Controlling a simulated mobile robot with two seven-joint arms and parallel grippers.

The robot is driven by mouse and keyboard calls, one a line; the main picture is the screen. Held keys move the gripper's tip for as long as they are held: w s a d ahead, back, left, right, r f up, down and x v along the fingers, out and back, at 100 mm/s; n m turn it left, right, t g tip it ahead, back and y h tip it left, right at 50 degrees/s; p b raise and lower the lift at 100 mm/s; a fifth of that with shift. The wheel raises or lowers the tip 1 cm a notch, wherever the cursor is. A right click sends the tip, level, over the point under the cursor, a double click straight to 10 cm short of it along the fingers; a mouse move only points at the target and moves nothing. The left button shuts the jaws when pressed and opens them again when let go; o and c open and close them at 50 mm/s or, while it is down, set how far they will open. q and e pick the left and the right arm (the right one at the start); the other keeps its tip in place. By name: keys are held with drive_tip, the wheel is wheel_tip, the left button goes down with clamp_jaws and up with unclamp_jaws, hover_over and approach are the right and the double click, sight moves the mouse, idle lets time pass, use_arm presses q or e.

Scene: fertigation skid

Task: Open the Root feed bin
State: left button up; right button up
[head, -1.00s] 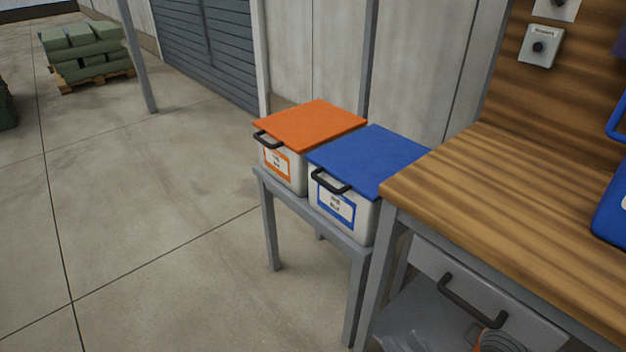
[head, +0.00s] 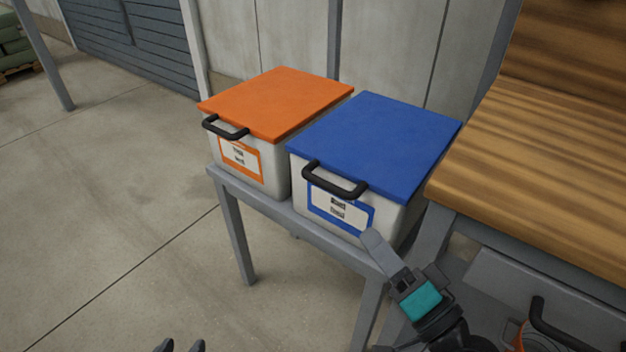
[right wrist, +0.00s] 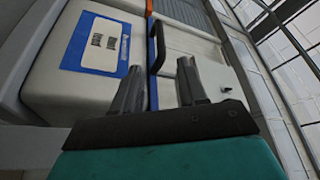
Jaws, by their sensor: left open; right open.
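Two white bins with closed lids stand side by side on a grey stand. One has a blue lid (head: 375,140) and a black front handle (head: 335,181); the other has an orange lid (head: 275,100) and a black front handle (head: 225,128). Each front has a two-line label, too small to read surely. My right gripper (head: 376,245) is open, just below and in front of the blue-lidded bin, apart from its handle. In the right wrist view its empty fingers (right wrist: 160,85) show near a blue-framed label (right wrist: 97,42) and a black handle (right wrist: 157,45). My left gripper (head: 181,346) is open and empty at the bottom edge.
The grey stand (head: 235,185) carries the bins. A wall is behind them.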

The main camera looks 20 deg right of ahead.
sight(331, 184)
drive_tip(key=x, duration=1.2)
drive_tip(key=shift+w+a+r, duration=0.15)
drive_tip(key=shift+w+r, duration=0.05)
drive_tip(key=shift+w, duration=0.15)
clamp_jaws()
